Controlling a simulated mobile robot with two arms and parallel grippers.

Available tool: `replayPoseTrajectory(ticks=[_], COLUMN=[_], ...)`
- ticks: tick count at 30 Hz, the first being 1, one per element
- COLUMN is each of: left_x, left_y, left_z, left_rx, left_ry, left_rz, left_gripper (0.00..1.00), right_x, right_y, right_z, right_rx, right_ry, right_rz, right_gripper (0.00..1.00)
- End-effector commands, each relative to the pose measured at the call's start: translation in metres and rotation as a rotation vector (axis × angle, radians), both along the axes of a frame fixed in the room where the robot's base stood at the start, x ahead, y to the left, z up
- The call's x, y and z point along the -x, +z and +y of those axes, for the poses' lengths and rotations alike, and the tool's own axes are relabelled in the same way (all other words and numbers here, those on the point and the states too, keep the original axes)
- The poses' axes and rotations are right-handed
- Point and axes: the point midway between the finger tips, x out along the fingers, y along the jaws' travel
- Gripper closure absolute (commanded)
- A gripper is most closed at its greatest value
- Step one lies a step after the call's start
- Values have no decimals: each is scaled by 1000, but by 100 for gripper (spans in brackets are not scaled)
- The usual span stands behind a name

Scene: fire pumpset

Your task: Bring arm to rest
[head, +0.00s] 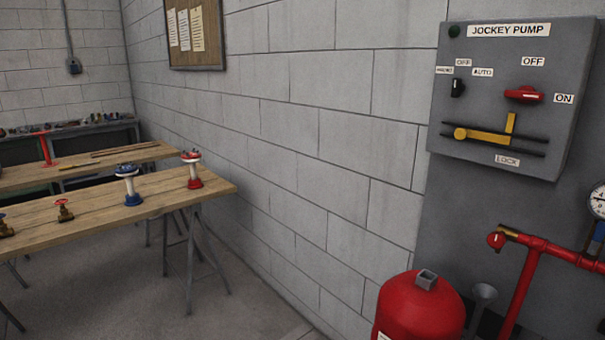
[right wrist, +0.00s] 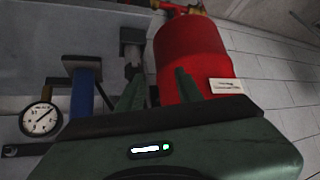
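Neither gripper shows in the head view. In the right wrist view, my right gripper (right wrist: 158,88) has its two dark green fingers spread apart with nothing held between them. The red tank (right wrist: 195,58) stands beyond the fingers and fills the space behind them. Whether a finger touches it cannot be told. My left gripper is in neither view. The grey jockey pump panel (head: 515,95) hangs at the right in the head view, with a red handle (head: 524,94), a black selector (head: 457,88) and a yellow lock bar (head: 485,134).
The red tank also shows low in the head view (head: 420,308), beside red piping (head: 525,280) and a gauge (head: 598,200). A gauge (right wrist: 40,119) and blue pipe (right wrist: 84,92) are left of my right gripper. Wooden tables (head: 100,205) with valves stand far left.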

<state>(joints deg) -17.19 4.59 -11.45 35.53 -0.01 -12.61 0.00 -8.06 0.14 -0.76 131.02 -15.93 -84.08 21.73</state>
Motion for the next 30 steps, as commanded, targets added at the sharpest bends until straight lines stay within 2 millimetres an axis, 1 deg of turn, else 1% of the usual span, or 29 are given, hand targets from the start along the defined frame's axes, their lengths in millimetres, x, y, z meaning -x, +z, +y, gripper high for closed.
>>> replayPoseTrajectory(ticks=[1,3,5,6,12,17,21,26,29,30], left_x=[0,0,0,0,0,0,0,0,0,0], left_y=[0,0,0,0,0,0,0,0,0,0], left_z=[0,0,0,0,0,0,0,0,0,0], left_rx=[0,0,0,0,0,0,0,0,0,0], left_ry=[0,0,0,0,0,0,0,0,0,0], left_rz=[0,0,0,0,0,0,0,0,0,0], left_gripper=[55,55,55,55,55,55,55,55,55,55], right_x=[22,45,65,78,139,185,174,168,166,167], right_y=[-15,-29,-40,-46,-67,-77,-112,-156,-189,-204], right_z=[8,19,28,33,59,77,79,80,81,81], right_rx=[10,17,20,21,13,-7,-9,-14,-17,-18], right_ry=[62,144,208,249,444,589,589,589,590,591], right_rz=[59,125,175,206,344,435,447,465,478,485], right_gripper=[65,65,65,65,65,65,65,65,65,65])
